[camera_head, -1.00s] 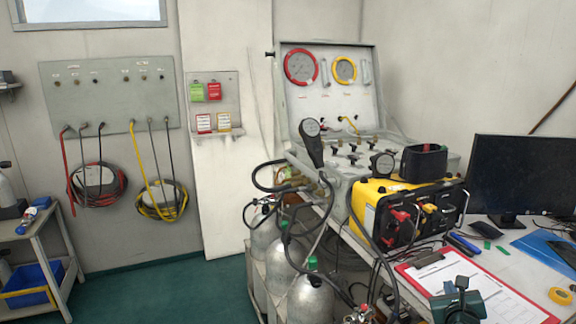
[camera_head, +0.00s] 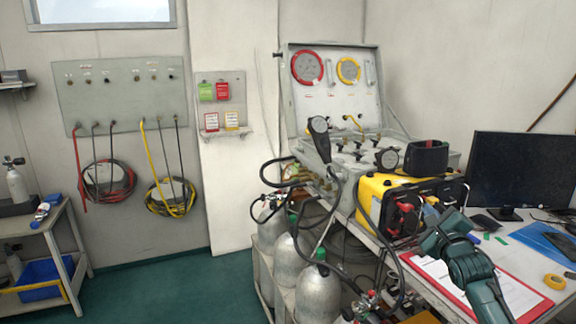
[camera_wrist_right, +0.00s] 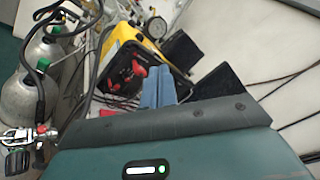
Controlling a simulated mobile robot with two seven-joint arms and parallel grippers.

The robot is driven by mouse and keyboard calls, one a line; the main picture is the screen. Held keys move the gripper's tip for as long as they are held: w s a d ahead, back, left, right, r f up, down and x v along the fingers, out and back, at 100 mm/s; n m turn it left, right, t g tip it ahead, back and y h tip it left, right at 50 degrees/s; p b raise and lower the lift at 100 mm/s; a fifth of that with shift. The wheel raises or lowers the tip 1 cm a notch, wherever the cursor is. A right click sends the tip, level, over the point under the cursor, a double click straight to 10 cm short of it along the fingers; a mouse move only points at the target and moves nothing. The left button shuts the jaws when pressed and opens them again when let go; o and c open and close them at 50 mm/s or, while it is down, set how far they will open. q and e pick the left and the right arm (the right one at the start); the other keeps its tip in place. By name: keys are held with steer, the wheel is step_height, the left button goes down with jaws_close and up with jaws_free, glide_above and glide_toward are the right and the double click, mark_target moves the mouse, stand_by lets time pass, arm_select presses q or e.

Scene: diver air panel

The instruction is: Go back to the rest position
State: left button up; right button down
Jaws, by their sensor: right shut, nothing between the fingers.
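My right gripper (camera_head: 437,235) is in the lower right of the head view, in front of the yellow unit (camera_head: 372,192) and above the clipboard (camera_head: 478,296) on the bench. In the right wrist view its two blue-grey fingers (camera_wrist_right: 157,84) lie together, shut with nothing between them. The yellow unit (camera_wrist_right: 125,45) also shows beyond them there. I cannot tell from the pictures whether the gripper touches the unit. My left gripper is in neither view.
The air panel case (camera_head: 340,90) stands open behind the unit. Grey cylinders (camera_head: 292,262) with hoses stand left of the bench. A monitor (camera_head: 520,170) and a tape roll (camera_head: 554,282) are at right. Green floor (camera_head: 165,285) is free at left.

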steer(key=s+a+f+n+g+y, duration=0.1)
steer(key=s+a+f+n+g, duration=0.15)
steer(key=s+f+n, duration=0.55)
steer(key=s+a+f+n+g, duration=0.15)
steer(key=a+f+n, duration=0.25)
steer(key=f+n, duration=0.5)
steer(key=s+a+f+n+g+y, duration=0.1)
steer(key=s+a+f+n, duration=0.35)
steer(key=n, duration=0.75)
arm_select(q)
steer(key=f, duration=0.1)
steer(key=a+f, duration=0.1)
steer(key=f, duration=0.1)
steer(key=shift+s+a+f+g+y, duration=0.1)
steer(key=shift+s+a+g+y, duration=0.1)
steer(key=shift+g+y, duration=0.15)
arm_select(e)
steer(key=s+a+f+g, duration=0.1)
steer(key=s+a+f, duration=0.1)
steer(key=s, duration=0.6)
steer(key=s+a+f+g+y, duration=0.1)
steer(key=s+a+f, duration=0.2)
steer(key=s, duration=0.6)
steer(key=s+a+f+m+g+y, duration=0.1)
steer(key=s+a, duration=0.3)
steer(key=s, duration=0.4)
steer(key=shift+s+f, duration=0.35)
steer(key=shift+f, duration=0.55)
